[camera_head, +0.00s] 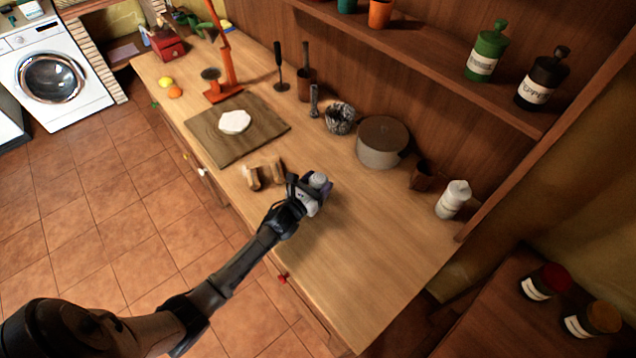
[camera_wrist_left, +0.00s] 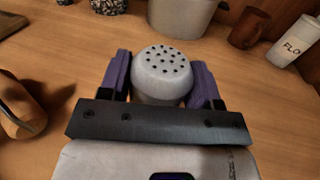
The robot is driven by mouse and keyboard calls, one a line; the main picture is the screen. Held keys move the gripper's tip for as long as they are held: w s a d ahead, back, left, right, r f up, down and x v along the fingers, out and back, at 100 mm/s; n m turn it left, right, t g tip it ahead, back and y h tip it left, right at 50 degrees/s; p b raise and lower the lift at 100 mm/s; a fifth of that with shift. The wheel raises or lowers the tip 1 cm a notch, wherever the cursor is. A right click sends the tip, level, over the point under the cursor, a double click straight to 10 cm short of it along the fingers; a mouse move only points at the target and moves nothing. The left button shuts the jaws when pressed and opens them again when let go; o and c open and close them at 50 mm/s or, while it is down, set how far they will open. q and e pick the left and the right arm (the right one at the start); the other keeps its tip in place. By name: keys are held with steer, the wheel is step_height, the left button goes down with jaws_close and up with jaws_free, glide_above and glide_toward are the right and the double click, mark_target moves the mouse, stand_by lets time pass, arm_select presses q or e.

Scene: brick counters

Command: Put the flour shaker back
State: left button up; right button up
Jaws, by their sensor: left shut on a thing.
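The flour shaker, a pale cylinder with a holed, domed top, is between the fingers of my left gripper (camera_head: 308,190). In the head view the shaker (camera_head: 319,181) is just above or on the wooden counter; I cannot tell which. In the left wrist view the shaker (camera_wrist_left: 163,72) is upright between the two purple fingers of my left gripper (camera_wrist_left: 162,85), which is shut on it. A white container (camera_head: 453,199) stands at the counter's right end; in the left wrist view this container (camera_wrist_left: 298,40) shows the letters "FLO". My right gripper is out of view.
A large round pot (camera_head: 382,143) and a brown cup (camera_head: 422,176) stand along the back. A cutting board (camera_head: 262,148) with dough (camera_head: 235,122) lies to the left, with a wooden rolling tool (camera_head: 264,173) nearby. The counter's right front area is clear.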

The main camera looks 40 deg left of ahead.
arm_select(q)
steer(key=shift+f, duration=0.1)
steer(key=shift+f, duration=0.15)
steer(key=o, duration=1)
steer(key=shift+r, duration=0.25)
steer(key=shift+s, duration=0.25)
steer(key=s, duration=1.1)
steer(key=shift+s+d, duration=0.25)
steer(key=shift+d, duration=0.1)
